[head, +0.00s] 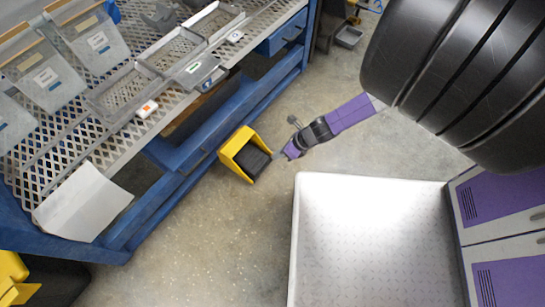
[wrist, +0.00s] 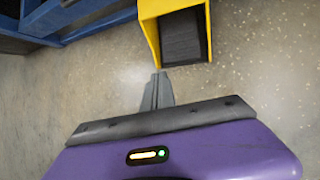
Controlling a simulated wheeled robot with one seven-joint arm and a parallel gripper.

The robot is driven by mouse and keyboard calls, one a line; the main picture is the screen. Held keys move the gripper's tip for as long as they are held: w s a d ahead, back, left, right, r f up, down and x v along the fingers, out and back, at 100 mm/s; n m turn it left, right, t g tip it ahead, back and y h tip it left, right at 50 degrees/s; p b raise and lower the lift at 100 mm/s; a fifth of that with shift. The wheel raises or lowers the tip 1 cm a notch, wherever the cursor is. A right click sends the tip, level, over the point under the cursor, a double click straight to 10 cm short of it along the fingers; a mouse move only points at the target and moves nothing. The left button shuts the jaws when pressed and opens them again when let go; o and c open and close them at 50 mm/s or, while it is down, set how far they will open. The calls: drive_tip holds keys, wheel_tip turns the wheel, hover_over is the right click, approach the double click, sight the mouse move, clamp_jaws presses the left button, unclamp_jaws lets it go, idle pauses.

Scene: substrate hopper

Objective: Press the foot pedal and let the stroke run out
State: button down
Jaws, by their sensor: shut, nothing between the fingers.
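The foot pedal (head: 246,154) stands on the floor beside the blue bench frame. It has a yellow guard open at one end and a dark ridged treadle (head: 251,160) inside. In the wrist view the pedal's yellow guard (wrist: 148,30) is at the top, with the dark treadle (wrist: 181,40) between its walls. My gripper (wrist: 160,78) is shut and empty, its tips just short of the guard's open end, toward the left side of the opening. In the head view my gripper (head: 279,156) is just right of the pedal. Whether it touches the pedal I cannot tell.
A blue bench (head: 180,190) with a mesh top holds several trays and clear bins (head: 95,40). A paper sheet (head: 82,203) hangs over its front edge. A yellow object (head: 14,280) is at bottom left. Bare floor (head: 220,240) lies below the pedal.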

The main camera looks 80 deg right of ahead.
drive_tip(key=shift+w+d+f+n+h+b, duration=0.15)
drive_tip(key=shift+w+d+f+n+b, duration=0.7)
drive_tip(key=shift+f+b, duration=1.1)
drive_tip(key=shift+w+d+f+n+h+b, duration=0.1)
drive_tip(key=shift+w+d+f+n+b, duration=0.3)
drive_tip(key=shift+w+d+f+b, duration=1.5)
drive_tip(key=shift+w+a+f+n+h+b, duration=0.15)
drive_tip(key=shift+w+f+n+b, duration=0.7)
drive_tip(key=shift+f, duration=2.1)
drive_tip(key=shift+s, duration=0.25)
